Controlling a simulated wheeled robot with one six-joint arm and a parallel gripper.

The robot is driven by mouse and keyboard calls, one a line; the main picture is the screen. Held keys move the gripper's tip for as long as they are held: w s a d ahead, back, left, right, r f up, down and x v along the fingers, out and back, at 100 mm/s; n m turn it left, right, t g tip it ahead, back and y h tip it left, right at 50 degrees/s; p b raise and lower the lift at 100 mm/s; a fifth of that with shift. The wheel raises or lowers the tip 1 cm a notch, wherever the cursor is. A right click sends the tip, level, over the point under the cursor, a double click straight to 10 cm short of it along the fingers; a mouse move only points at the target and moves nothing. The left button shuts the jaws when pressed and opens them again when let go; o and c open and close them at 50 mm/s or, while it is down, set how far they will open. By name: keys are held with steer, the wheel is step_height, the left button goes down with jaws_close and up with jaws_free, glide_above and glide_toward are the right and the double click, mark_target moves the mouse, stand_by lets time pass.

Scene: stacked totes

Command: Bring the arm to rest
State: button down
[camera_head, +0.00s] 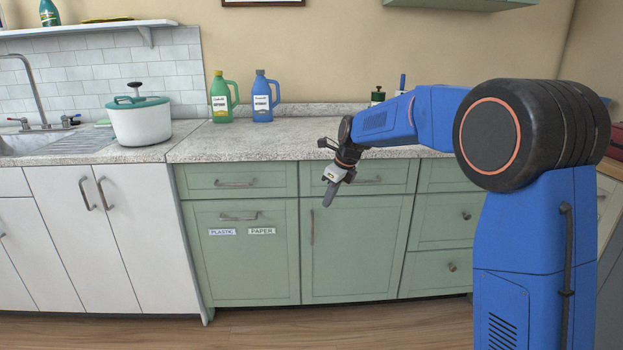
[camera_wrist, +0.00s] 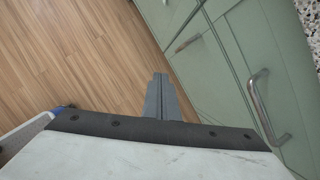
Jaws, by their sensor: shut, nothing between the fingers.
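My gripper (camera_head: 328,194) is at the end of my blue arm, in front of the green cabinet (camera_head: 356,250) and below the countertop edge in the head view. Its fingers point down and are shut together with nothing between them. In the wrist view the closed fingers (camera_wrist: 161,98) show against the wood floor and the cabinet fronts. My arm reaches leftward from the right side of the head view, bent at the elbow.
The countertop (camera_head: 240,146) holds a green bottle (camera_head: 220,100), a blue bottle (camera_head: 262,102) and a white pot (camera_head: 140,124) with a teal lid. Cabinet handles (camera_wrist: 262,105) stick out near my gripper in the wrist view. The wood floor (camera_wrist: 70,50) is clear.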

steer(key=s+d+r+n+h, duration=0.15)
steer(key=s+d+n, duration=0.25)
steer(key=s, duration=0.5)
steer(key=s+d+r+n+t, duration=0.1)
steer(key=s+d+r+n, duration=0.3)
steer(key=s, duration=0.4)
steer(key=s+d+r+n, duration=0.1)
steer(key=s+d+n, duration=0.4)
steer(key=s, duration=0.4)
steer(key=s+d+f+n, duration=0.2)
steer(key=s+f+n, duration=0.1)
steer(key=s, duration=0.5)
steer(key=s+d+f+n+h, duration=0.1)
steer(key=s+d+f+n, duration=0.1)
steer(key=s+n, duration=0.3)
steer(key=s+d+f+n, duration=0.3)
steer(key=s+d+n, duration=0.1)
steer(key=s, duration=0.6)
steer(key=shift+s+f+t+h, duration=0.3)
steer(key=shift+s+t+h, duration=0.05)
steer(key=shift+t, duration=0.05)
